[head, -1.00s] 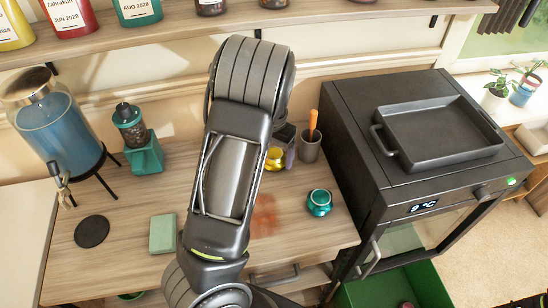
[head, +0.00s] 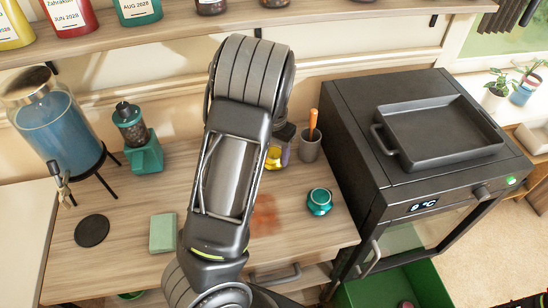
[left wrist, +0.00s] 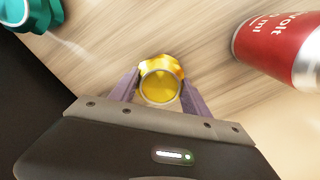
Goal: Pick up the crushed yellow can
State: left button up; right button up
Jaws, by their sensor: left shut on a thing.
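The crushed yellow can (head: 272,162) is on the wooden counter, right of my arm in the head view and partly hidden by my gripper. In the left wrist view the yellow can (left wrist: 161,84) shows its round end toward the camera. My left gripper (head: 284,156) has its purple fingers on both sides of the can and is shut on it. The fingers (left wrist: 160,88) also show on either side of it in the wrist view. I cannot tell whether the can is clear of the counter. My right gripper is not in view.
A teal crushed can (head: 319,201) stands nearby on the counter (head: 130,255). A grey cup (head: 309,148) with an orange handle is close behind. A red can (left wrist: 280,48) lies near in the wrist view. A dark oven (head: 355,130) bounds the right, and a shelf (head: 330,18) runs above.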

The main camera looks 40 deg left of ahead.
aim_at(275, 154)
pick_arm(q)
jog(key=c, duration=0.5)
jog(key=shift+s+d+r+b, duration=0.15)
jog(key=shift+r+b, duration=0.2)
notch_tip(275, 154, up, 6)
jog(key=shift+d+r, duration=0.1)
jog(key=shift+r, duration=0.15)
jog(key=s+d, duration=0.4)
jog(key=d, duration=0.1)
jog(key=s+d, duration=0.4)
jog(key=d, duration=0.1)
jog(key=s+d, duration=0.4)
jog(key=d, duration=0.1)
jog(key=shift+s+f, duration=0.15)
